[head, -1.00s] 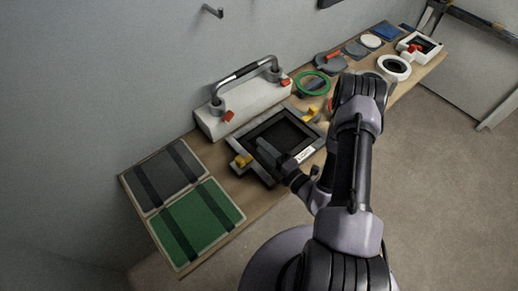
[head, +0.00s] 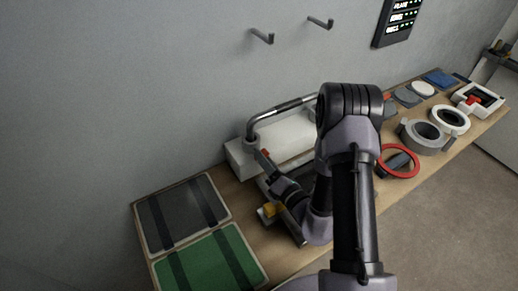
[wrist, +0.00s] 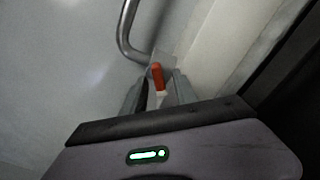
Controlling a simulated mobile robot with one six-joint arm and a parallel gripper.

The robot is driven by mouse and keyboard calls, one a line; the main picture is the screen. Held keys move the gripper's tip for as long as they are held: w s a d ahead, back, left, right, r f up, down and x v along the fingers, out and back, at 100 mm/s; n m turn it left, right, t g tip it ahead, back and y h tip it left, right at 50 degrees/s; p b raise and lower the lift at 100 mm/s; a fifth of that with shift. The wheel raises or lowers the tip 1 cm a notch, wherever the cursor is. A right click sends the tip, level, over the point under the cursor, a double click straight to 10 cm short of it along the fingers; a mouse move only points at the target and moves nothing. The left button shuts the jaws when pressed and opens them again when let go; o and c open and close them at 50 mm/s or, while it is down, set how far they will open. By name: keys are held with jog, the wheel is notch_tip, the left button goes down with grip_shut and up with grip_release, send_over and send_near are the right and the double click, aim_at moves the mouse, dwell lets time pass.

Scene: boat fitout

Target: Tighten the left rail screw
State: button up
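The curved metal rail (head: 282,107) stands on a white block (head: 290,137) against the wall, and its bent end (wrist: 127,30) shows in the wrist view. The left rail screw, with a red handle (head: 265,152), is at the block's left end near the rail foot. In the wrist view the red handle (wrist: 157,76) lies between the fingers of my gripper (wrist: 158,92). The fingers stand apart on either side of it, with a gap visible; I cannot tell whether either touches it. The right screw is hidden behind my arm.
A dark frame with a yellow clamp (head: 271,210) lies under my forearm. Grey and green strapped panels (head: 182,212) fill the bench's left end. A red ring (head: 399,160), a grey ring (head: 427,134) and a white ring (head: 450,120) lie to the right.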

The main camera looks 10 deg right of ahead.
jog(key=shift+w+a, duration=0.1)
jog(key=shift+w, duration=0.1)
jog(key=shift+s, duration=0.1)
jog(key=shift+c, duration=1)
grip_shut()
